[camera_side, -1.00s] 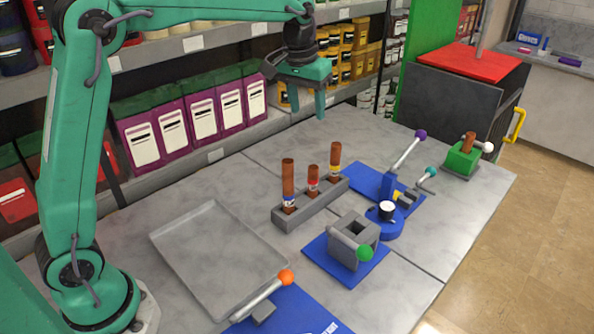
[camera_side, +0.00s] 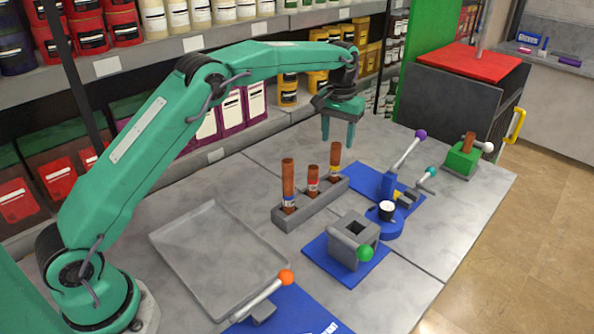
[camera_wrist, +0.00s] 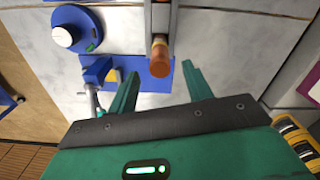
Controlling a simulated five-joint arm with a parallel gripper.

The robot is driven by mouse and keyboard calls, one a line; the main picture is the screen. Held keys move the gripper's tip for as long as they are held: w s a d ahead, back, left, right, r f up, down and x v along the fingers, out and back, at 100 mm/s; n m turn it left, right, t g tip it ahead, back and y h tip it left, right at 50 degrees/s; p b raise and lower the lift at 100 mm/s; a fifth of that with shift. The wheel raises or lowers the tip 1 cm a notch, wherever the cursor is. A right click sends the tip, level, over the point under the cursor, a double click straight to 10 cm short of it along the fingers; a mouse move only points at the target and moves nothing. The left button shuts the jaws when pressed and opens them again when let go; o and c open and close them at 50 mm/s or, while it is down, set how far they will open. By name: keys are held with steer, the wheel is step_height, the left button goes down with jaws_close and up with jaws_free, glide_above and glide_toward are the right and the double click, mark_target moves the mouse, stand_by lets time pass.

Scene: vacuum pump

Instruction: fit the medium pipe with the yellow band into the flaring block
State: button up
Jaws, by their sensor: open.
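The medium pipe with the yellow band (camera_side: 335,160) stands upright in the right-hand slot of a grey rack (camera_side: 303,205). In the wrist view the nearest copper pipe (camera_wrist: 160,58) stands just beyond and between my fingertips, not touching them. My gripper (camera_side: 337,140) points down, open and empty, close above and around the level of the pipe's top in the side view. It also shows in the wrist view (camera_wrist: 160,78). A grey block with a square opening (camera_side: 345,245), which seems to be the flaring block, sits on a blue plate with a green-knobbed lever.
A taller blue-banded pipe (camera_side: 288,180) and a short red-banded pipe (camera_side: 313,180) share the rack. A blue fixture with a purple-knobbed lever (camera_side: 390,185) stands right of the rack. An empty grey tray (camera_side: 215,260) lies at left. Shelves (camera_side: 220,150) line the back.

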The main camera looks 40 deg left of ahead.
mark_target(335, 160)
steer(key=shift+f, duration=1.3)
steer(key=shift+s+f, duration=0.2)
steer(key=shift+f, duration=2.4)
jaws_close()
